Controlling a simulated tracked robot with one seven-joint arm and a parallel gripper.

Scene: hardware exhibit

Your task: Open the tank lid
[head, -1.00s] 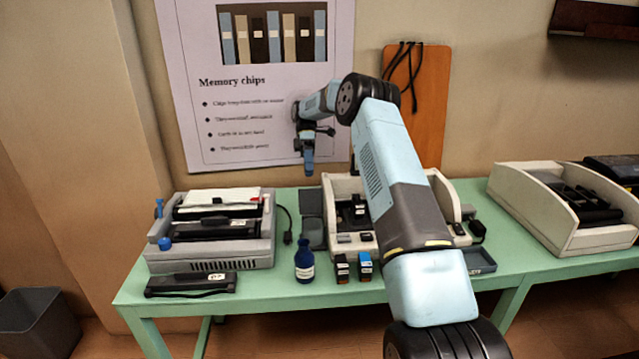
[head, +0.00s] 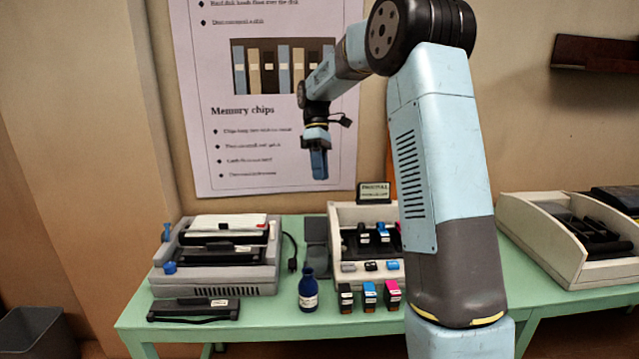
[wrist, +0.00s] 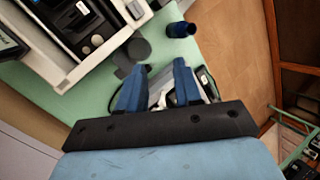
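My gripper (head: 319,176) hangs with its blue fingers pointing down, above the table and in front of the poster. In the wrist view its two fingers (wrist: 160,66) stand apart with nothing held between them. Below it is a cream printer-like unit (head: 349,219) with small cartridges inside and buttons in front; its edge also shows in the wrist view (wrist: 88,66). Dark grey flat pieces (head: 316,231) sit at its left side, apart from my gripper. I cannot tell for sure which part is the tank lid. A dark blue bottle (head: 308,292) with a white label stands in front.
Black, blue and magenta cartridges (head: 370,297) stand on the green table (head: 262,318) right of the bottle. A grey unit (head: 215,276) and a black cartridge (head: 194,310) are at left. A cream tray-like unit (head: 545,245) is at right. The poster (head: 270,180) hangs behind.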

